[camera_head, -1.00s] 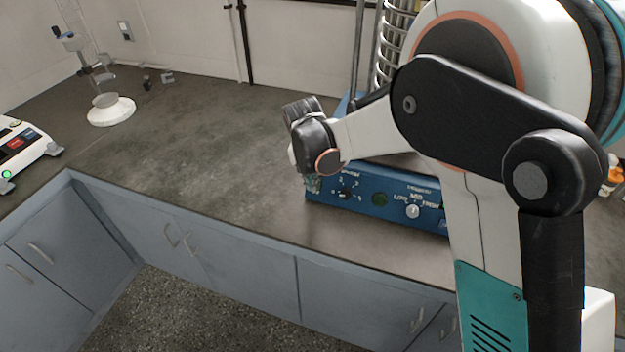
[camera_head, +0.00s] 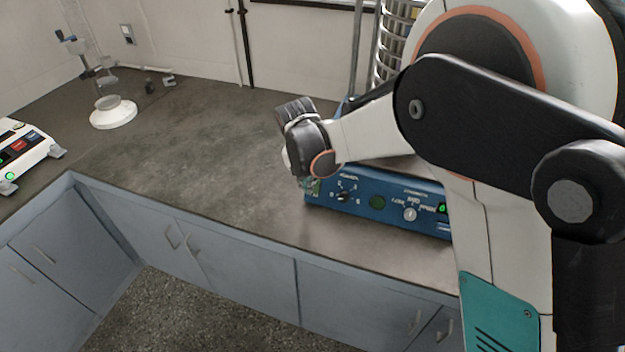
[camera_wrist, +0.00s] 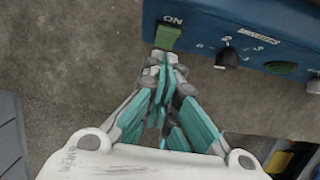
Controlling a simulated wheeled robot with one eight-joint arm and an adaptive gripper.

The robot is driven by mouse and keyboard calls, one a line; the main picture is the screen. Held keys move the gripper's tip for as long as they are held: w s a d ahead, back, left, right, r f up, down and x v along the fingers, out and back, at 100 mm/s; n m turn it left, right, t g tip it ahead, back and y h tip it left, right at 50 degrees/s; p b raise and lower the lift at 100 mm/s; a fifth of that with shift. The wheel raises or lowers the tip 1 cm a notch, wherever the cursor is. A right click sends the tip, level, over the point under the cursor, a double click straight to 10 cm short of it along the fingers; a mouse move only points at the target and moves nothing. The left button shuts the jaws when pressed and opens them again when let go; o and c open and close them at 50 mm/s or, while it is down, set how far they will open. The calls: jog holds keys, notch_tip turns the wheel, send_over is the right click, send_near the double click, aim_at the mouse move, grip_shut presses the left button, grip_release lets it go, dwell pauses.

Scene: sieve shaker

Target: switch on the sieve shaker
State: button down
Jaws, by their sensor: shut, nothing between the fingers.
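The sieve shaker is a blue box (camera_head: 370,200) at the bench's front edge, with a stack of metal sieve rings (camera_head: 393,45) above it. Its front panel carries dials, a round green button and a small green display. In the wrist view, a green switch (camera_wrist: 167,38) marked ON sits at the left end of the panel (camera_wrist: 260,25). My gripper (camera_wrist: 163,62) is shut and empty, its fingertips right at the lower edge of this switch; I cannot tell whether they touch it. In the head view, my wrist hides most of the gripper and the switch.
A black knob (camera_wrist: 227,58) and a round green button (camera_wrist: 284,68) lie right of the switch. A white device with lit buttons (camera_head: 22,152) and a stand with a white base (camera_head: 113,113) are at the left. The bench middle (camera_head: 200,150) is clear.

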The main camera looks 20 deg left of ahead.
jog(key=w+p+v, duration=0.1)
jog(key=p+v, duration=0.2)
jog(key=v, duration=0.7)
jog(key=shift+r, duration=0.4)
jog(key=shift+d, duration=0.1)
